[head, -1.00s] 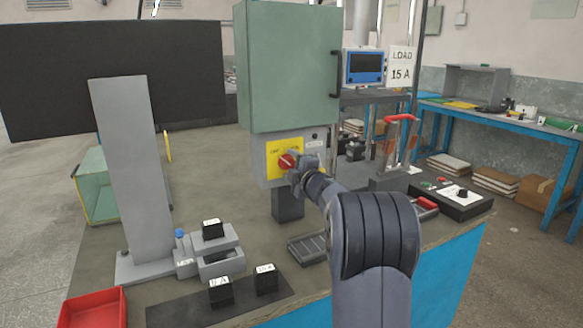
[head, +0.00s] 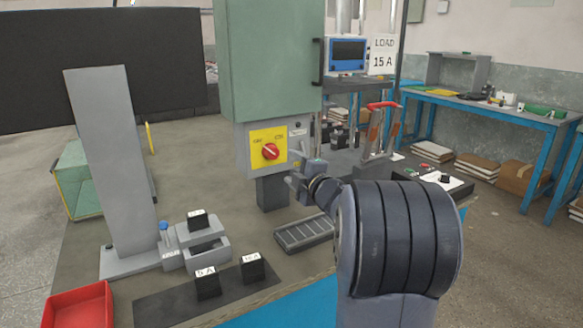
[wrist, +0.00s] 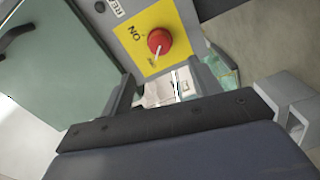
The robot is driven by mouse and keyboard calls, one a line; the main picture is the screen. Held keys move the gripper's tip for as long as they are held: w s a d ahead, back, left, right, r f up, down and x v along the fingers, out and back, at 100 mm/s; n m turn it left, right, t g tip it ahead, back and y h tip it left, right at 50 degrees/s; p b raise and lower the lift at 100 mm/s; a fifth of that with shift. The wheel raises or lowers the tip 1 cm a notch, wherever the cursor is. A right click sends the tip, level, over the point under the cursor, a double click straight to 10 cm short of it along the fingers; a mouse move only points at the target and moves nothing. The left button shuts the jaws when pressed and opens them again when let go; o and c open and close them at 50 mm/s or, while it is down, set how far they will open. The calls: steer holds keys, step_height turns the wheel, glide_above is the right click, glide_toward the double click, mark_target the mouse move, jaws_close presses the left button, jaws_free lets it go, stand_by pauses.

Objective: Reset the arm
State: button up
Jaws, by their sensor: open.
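My gripper (head: 301,179) is open and empty. It is just right of and below the red rotary knob (head: 271,151), apart from it. The knob sits on a yellow plate (head: 257,139) on the grey box under the green cabinet (head: 270,60). In the wrist view the knob (wrist: 159,41) shows in full beyond the open fingers (wrist: 166,88), with a pale mark across it and "ON" lettering beside it. My arm hides part of the bench at the right.
A grey slotted tray (head: 304,233) lies below my gripper. Black labelled blocks (head: 208,282) stand on a dark mat (head: 170,305) at the front, another on a grey fixture (head: 208,246). A lever with a red handle (head: 383,105) stands behind my arm. A red bin (head: 80,308) is front left.

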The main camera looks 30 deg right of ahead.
mark_target(275, 154)
steer(key=shift+w, duration=0.15)
steer(key=w, duration=1)
steer(key=shift+w+a, duration=0.2)
steer(key=shift+w, duration=0.1)
steer(key=shift+s, duration=0.15)
